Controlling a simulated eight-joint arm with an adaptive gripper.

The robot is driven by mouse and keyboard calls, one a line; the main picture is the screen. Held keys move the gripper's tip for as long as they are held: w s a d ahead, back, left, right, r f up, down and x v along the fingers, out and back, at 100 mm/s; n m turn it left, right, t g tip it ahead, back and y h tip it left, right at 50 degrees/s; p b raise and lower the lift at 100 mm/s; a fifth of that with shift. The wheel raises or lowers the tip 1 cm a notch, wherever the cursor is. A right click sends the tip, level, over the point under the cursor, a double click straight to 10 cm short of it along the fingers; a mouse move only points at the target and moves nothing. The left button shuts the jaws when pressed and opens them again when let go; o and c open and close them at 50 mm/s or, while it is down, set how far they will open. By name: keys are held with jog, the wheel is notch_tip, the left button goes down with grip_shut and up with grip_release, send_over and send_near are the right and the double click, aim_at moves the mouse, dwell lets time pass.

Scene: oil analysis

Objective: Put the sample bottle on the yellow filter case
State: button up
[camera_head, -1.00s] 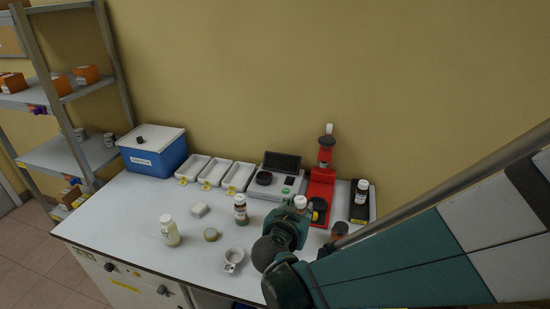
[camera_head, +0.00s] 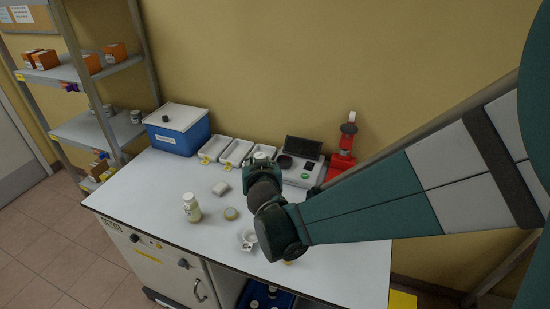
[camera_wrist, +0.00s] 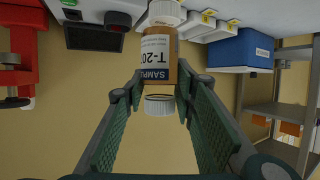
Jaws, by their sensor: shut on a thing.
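My gripper (camera_wrist: 162,76) is shut on an amber sample bottle (camera_wrist: 157,64) with a white and blue label reading "SAMPLE T-20…". The wrist view is upside down, so the bottle's white cap (camera_wrist: 160,105) points down in the picture and the bottle is roughly upright. In the head view my gripper (camera_head: 262,162) is above the table's middle, with the white cap showing at its tip and the rest hidden by my arm. I cannot make out a yellow filter case for certain; a yellow surface (camera_head: 402,299) shows low at the right, beyond the table.
My arm covers the table's right side.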

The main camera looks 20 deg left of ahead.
jog(key=n+g+y, duration=0.1)
jog(key=n+y, duration=0.1)
send_over(230, 212)
jog(key=f, duration=0.1)
jog(key=shift+f, duration=0.1)
jog(key=shift+f+b, duration=0.35)
jog(key=shift+f, duration=2.55)
jog(key=shift+f+b, duration=0.4)
jog(key=shift+f, duration=1.65)
jog(key=shift+f, duration=0.15)
jog(key=o, duration=0.9)
